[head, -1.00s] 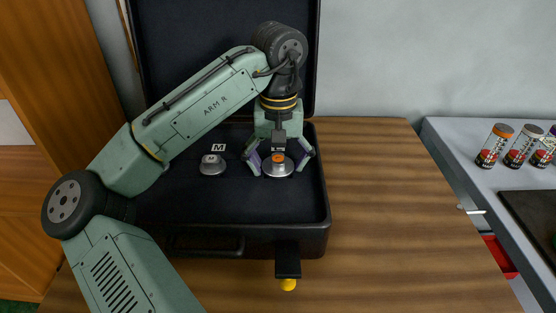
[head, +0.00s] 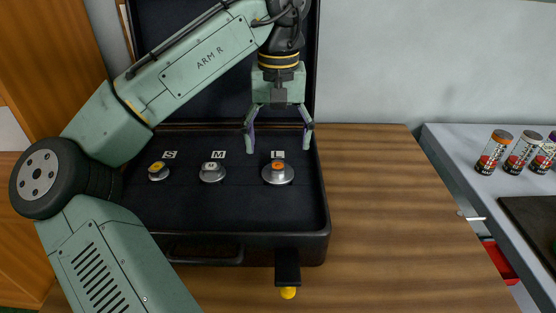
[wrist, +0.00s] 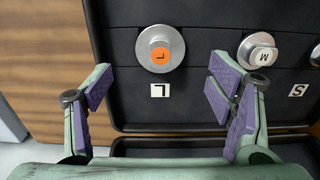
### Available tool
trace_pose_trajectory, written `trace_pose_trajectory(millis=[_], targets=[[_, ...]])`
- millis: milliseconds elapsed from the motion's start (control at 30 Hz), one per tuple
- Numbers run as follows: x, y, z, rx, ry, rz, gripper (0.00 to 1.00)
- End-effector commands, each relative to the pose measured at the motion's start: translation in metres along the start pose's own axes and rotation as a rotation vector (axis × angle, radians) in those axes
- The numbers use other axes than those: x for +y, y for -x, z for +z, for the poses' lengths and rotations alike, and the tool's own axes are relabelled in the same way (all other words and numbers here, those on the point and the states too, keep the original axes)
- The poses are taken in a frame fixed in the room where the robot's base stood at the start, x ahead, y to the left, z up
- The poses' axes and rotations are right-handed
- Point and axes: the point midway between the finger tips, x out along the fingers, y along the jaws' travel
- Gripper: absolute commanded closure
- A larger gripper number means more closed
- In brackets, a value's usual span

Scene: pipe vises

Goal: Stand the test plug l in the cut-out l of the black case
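The test plug l (head: 278,172) is a silver disc-shaped plug with an orange top marked L. It stands upright in the black case (head: 235,248), in front of the white L label, at the cut-out l, which it covers. It also shows in the wrist view (wrist: 160,49). My gripper (head: 279,149) is open and empty, above and behind the plug, apart from it. In the wrist view my gripper's fingers (wrist: 155,88) are spread wide with nothing between the pads.
Plug M (head: 212,171) and plug S (head: 158,171) stand in the case to the left, by their labels. The case lid is open behind. A black latch with a yellow knob (head: 288,293) hangs at the front. Cans (head: 493,152) stand on the grey bench at right.

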Motion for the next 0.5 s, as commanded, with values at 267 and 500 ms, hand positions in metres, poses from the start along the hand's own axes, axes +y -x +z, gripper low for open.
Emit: trace_pose_trajectory(millis=[267,500], targets=[[-0.001,0.045,-0.001,0.001,0.003,-0.001,0.25],[0.0,0.053,0.0,-0.001,0.0,0.001,0.25]])
